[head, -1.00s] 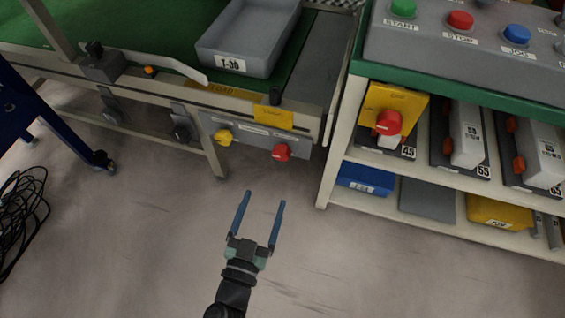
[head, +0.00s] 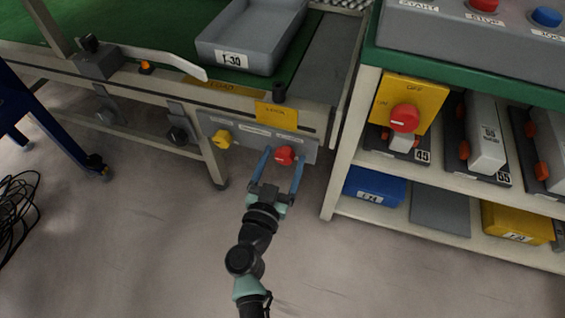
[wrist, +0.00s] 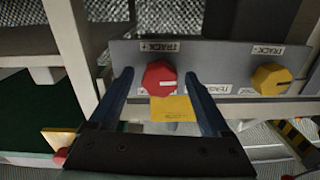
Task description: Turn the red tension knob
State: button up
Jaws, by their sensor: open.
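The red knob (head: 285,156) sits on a grey panel (head: 250,139) under the front edge of the conveyor. In the wrist view the red knob (wrist: 160,78) has a pale mark on its face. My gripper (head: 283,153) is open, with its two blue fingers pointing at the panel. In the wrist view the left and right fingers flank the knob with a gap on each side. I cannot tell how far the fingertips reach along its depth. Nothing is held.
A yellow knob (head: 221,138) is on the same panel. A yellow tag (head: 277,115) hangs above the red knob. Right of the conveyor stands a shelf (head: 345,150) with a red rotary switch (head: 405,117) on a yellow plate. The floor (head: 150,240) is open in front.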

grip_shut()
dwell(0.4)
jog(key=shift+m, duration=0.3)
jog(key=m+p, duration=0.1)
jog(key=m, duration=0.1)
jog(key=shift+m+p, duration=0.3)
jog(key=shift+p, duration=0.05)
jog(key=m+p, duration=0.1)
jog(key=m, duration=0.4)
jog(key=shift+m, duration=0.3)
jog(key=m, duration=0.4)
jog(key=shift+a+m, duration=0.1)
jog(key=shift+m, duration=0.2)
jog(key=shift+m+h+b, duration=0.3)
jog(key=shift+m+b, duration=0.1)
jog(key=shift+m, duration=1.9)
